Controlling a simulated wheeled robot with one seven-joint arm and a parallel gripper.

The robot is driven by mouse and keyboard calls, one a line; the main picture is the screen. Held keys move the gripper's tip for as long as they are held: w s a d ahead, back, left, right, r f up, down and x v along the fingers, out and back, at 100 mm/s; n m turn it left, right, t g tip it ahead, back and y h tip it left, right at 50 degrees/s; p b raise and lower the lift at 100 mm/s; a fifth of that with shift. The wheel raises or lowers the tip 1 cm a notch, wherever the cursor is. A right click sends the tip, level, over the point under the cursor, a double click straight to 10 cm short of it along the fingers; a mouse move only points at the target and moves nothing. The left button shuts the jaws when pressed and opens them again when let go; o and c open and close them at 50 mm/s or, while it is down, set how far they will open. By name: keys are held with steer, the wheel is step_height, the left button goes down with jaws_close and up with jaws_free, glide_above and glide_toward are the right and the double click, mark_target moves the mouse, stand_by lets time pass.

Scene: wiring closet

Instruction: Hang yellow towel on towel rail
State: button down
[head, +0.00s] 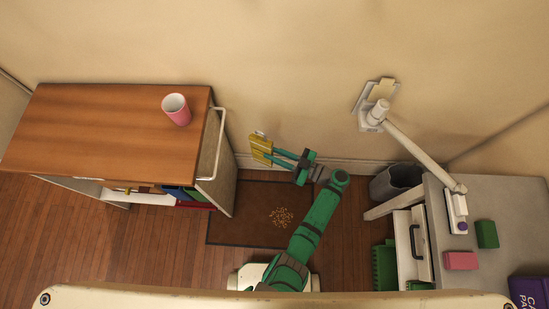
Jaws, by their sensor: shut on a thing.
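The yellow towel (260,148) is held up in front of the back wall, near the middle of the head view. My gripper (274,156) is shut on it, coming from the right. The towel looks small and folded, with a pale bit at its top. The towel rail (222,142) is a white bar on the right side of the wooden cabinet. The towel is to the right of the rail and apart from it. The rail looks bare.
A pink cup (176,110) stands on the cabinet top (100,125) near its right edge. A dark mat (236,228) with crumbs lies below. At the right are a grey bin (388,187), a white jointed arm (420,153) and a grey desk (525,215) with small blocks.

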steer(key=s+a+f+n+g+y, duration=0.1)
steer(key=a+f+g, duration=0.1)
steer(key=a, duration=1.1)
steer(key=shift+s+a+n, duration=0.2)
steer(key=shift+a+n, duration=0.1)
steer(key=shift+a, duration=0.1)
stand_by(1.5)
stand_by(0.5)
steer(key=c, duration=1.5)
jaws_free()
steer(key=shift+c, duration=0.2)
steer(key=shift+w+d, duration=0.1)
steer(key=v, duration=1)
steer(key=shift+d, duration=0.4)
